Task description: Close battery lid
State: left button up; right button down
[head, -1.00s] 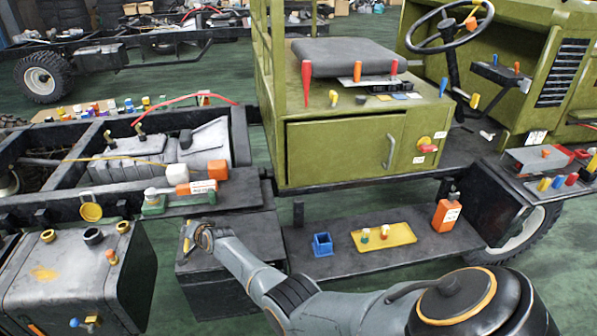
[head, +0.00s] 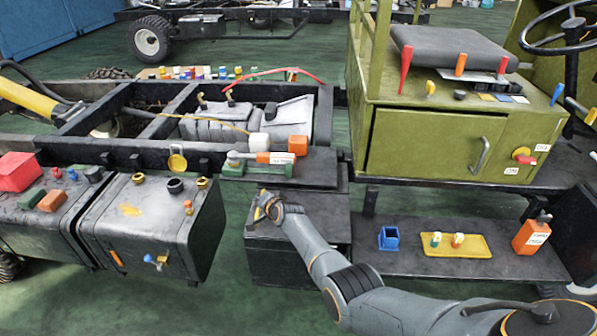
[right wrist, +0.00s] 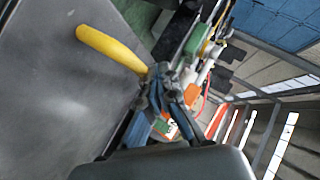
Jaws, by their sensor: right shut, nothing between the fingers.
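The dark battery box (head: 290,266) hangs beside the truck frame in the middle of the head view. Its dark flat lid (head: 322,214) lies over the top, level or nearly so; I cannot tell whether a thin gap remains. The lid shows as a large grey plate in the right wrist view (right wrist: 60,100), with a yellow handle (right wrist: 110,48) on it. My right gripper (head: 264,207) is shut and empty at the lid's left part, close to the handle. Its fingers (right wrist: 165,88) are beside the handle's end; contact is unclear. My left gripper is out of view.
A grey tank (head: 150,225) stands left of the box. Behind it is a dark shelf (head: 325,165) with an orange-and-green tool. To the right, a low step (head: 395,262) carries a blue cup, a yellow tray (head: 470,250) and an orange bottle (head: 531,234).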

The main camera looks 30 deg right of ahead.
jog(key=shift+r+p, duration=0.35)
jog(key=shift+r, duration=0.1)
jog(key=s+a+r+p, duration=0.2)
jog(key=s+r+p, duration=0.5)
jog(key=r, duration=0.3)
jog(key=s+a+f+n+g, duration=0.1)
jog(key=s+f+n+g, duration=0.2)
jog(key=s+f, duration=1.15)
jog(key=s+a+f+n+g, duration=0.1)
jog(key=s+f+n+g, duration=0.25)
jog(key=s+f, duration=1.1)
jog(key=s+f+n+g, duration=0.1)
jog(key=s+f, duration=0.3)
jog(key=s, duration=0.7)
jog(key=s+d+f+n+g, duration=0.1)
jog(key=s+f, duration=0.4)
jog(key=s, duration=0.7)
jog(key=s+d+f+n+g, duration=0.1)
jog(key=s+f+n, duration=0.3)
jog(key=s, duration=0.7)
jog(key=shift+s+f+n+g+h, duration=0.15)
jog(key=shift+f+n+g+h, duration=0.2)
jog(key=shift+f+g, duration=0.45)
jog(key=shift+r, duration=0.1)
